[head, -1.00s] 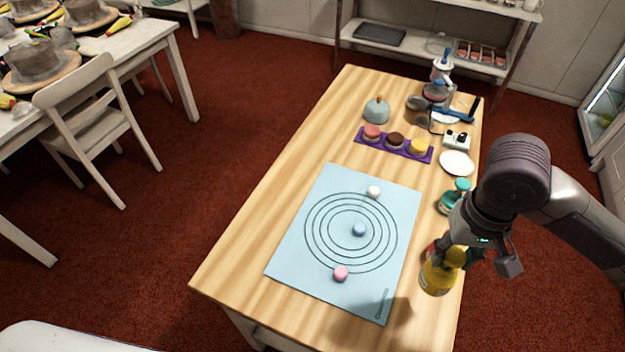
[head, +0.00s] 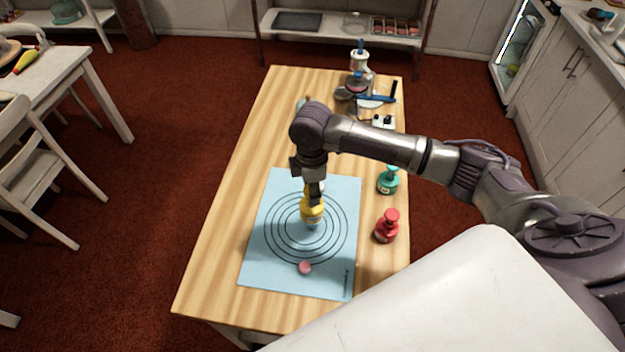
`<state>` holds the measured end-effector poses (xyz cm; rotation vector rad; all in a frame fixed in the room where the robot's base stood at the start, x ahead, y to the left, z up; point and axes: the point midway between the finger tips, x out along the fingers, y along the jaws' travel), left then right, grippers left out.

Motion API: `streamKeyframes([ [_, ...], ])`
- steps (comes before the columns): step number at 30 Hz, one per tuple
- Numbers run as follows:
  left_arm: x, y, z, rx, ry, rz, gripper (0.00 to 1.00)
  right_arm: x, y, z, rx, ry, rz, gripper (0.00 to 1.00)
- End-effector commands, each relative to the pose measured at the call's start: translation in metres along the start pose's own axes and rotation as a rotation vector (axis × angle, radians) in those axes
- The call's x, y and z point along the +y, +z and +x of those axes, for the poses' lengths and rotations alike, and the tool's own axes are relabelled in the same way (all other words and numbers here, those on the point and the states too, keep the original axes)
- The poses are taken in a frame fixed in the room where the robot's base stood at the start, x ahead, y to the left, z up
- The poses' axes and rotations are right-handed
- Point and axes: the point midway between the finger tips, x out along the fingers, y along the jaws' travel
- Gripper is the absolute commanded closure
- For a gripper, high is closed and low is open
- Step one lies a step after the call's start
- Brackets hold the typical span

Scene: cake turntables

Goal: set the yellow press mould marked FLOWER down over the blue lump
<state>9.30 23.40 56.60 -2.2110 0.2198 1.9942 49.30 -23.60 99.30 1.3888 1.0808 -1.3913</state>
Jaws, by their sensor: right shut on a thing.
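My right gripper (head: 314,192) is shut on the yellow press mould (head: 312,210) and holds it upright at the middle of the rings on the light blue mat (head: 262,264). The marking on the mould is too small to read. My left gripper is not in view.
A pink lump (head: 305,267) lies on the mat's near side. The white lump is mostly hidden behind my gripper. A red mould (head: 387,227) and a teal mould (head: 388,181) stand right of the mat. The wooden table (head: 222,250) is clear left of it.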

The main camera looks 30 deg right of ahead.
Motion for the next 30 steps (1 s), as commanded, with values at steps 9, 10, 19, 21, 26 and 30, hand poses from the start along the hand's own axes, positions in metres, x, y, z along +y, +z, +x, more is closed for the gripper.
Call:
streamKeyframes([
  [9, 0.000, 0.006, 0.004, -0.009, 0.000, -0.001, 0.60, 0.004, 0.004, 0.011, 0.001, 0.001, -0.078, 1.00],
  [10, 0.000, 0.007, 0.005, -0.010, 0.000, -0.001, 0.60, 0.004, 0.004, 0.012, 0.001, 0.001, -0.077, 1.00],
  [19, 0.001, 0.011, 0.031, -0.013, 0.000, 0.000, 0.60, 0.004, 0.004, 0.032, 0.001, 0.002, -0.075, 1.00],
  [21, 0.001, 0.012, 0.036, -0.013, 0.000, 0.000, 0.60, 0.004, 0.004, 0.036, 0.001, 0.003, -0.075, 1.00],
  [26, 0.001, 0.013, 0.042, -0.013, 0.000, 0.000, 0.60, 0.004, 0.004, 0.040, 0.001, 0.003, -0.075, 1.00],
  [30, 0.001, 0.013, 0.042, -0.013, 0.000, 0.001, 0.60, 0.004, 0.004, 0.039, 0.001, 0.002, -0.075, 1.00],
])
